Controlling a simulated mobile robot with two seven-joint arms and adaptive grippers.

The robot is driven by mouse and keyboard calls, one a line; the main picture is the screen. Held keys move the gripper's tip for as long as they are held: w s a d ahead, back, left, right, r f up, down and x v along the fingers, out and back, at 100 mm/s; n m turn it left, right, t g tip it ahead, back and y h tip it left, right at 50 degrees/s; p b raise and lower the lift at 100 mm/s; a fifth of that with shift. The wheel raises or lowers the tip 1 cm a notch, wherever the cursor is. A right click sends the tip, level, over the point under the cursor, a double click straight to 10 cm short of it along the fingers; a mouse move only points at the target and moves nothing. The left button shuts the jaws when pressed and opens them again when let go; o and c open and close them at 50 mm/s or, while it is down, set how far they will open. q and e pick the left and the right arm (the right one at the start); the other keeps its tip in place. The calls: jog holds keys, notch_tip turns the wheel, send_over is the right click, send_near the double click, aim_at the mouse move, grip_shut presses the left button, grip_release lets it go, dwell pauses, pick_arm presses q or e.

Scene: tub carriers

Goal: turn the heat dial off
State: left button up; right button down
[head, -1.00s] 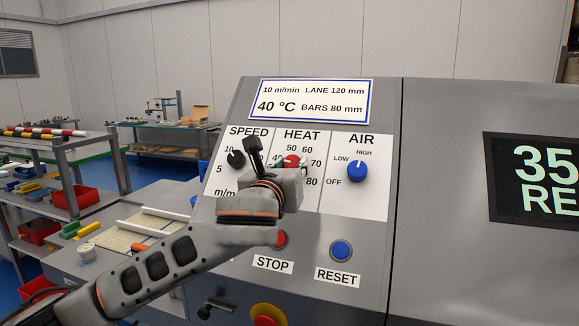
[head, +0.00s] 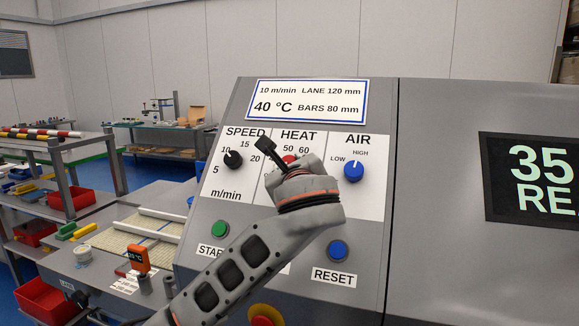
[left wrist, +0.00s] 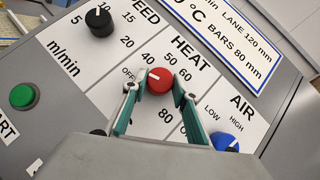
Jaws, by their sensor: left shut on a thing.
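The red heat dial (left wrist: 160,81) sits on the sloped panel under the word HEAT, with a scale around it. Its white mark points left in the left wrist view, toward the side of the OFF label (left wrist: 128,73), below the 40. My left gripper (left wrist: 157,87) is shut on the dial, one green-padded finger on each side. In the head view the dial's red top (head: 289,159) shows just past the gripper (head: 288,166), and my wrist hides the lower part of the scale. My right gripper is in neither view.
The black speed dial (head: 233,159) is left of the heat dial and the blue air dial (head: 354,171) is right. The green START button (head: 219,229) and blue RESET button (head: 337,251) are lower. A red emergency button (head: 263,321) is at the bottom.

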pick_arm(q)
jog(key=o, duration=1.1)
jog(key=shift+r, duration=0.15)
notch_tip(320, 180, up, 10)
jog(key=shift+f, duration=0.2)
